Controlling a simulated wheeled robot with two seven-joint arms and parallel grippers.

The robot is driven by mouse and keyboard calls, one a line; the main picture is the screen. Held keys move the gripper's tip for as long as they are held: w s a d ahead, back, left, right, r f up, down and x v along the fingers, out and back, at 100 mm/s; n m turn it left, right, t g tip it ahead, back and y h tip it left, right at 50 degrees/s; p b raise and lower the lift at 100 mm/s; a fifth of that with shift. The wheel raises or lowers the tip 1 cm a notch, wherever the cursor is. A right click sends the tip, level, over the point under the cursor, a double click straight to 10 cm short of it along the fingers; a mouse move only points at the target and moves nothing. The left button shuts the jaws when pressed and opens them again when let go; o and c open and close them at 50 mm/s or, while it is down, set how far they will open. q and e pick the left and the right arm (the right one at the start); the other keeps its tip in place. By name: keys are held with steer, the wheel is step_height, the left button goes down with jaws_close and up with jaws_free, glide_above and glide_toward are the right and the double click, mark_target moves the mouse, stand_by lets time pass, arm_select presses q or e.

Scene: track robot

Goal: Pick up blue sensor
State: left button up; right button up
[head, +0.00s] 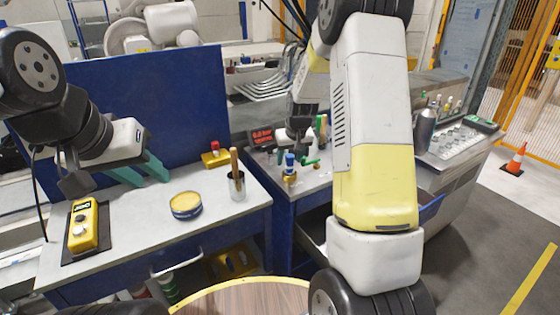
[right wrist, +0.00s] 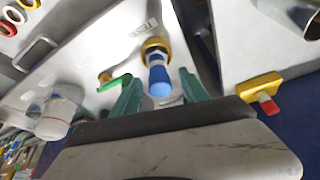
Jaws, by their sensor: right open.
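The blue sensor (head: 290,161) stands upright in a brass-coloured base on the grey bench at the middle of the head view. In the right wrist view the blue sensor (right wrist: 159,78) shows its blue cap and white band, with the brass ring behind. My right gripper (right wrist: 160,92) is open, its two green fingers on either side of the sensor with visible gaps. In the head view the right gripper is partly hidden by my arm. My left gripper (head: 153,181) is open and empty above the left table, its teal fingers apart.
A green-handled valve (right wrist: 115,82) stands close beside the sensor. A yellow box with red button (head: 215,156), a metal cup (head: 237,184) with a wooden handle, a yellow tin (head: 186,204) and a yellow control box (head: 84,226) are on the left table.

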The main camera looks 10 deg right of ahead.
jaws_close()
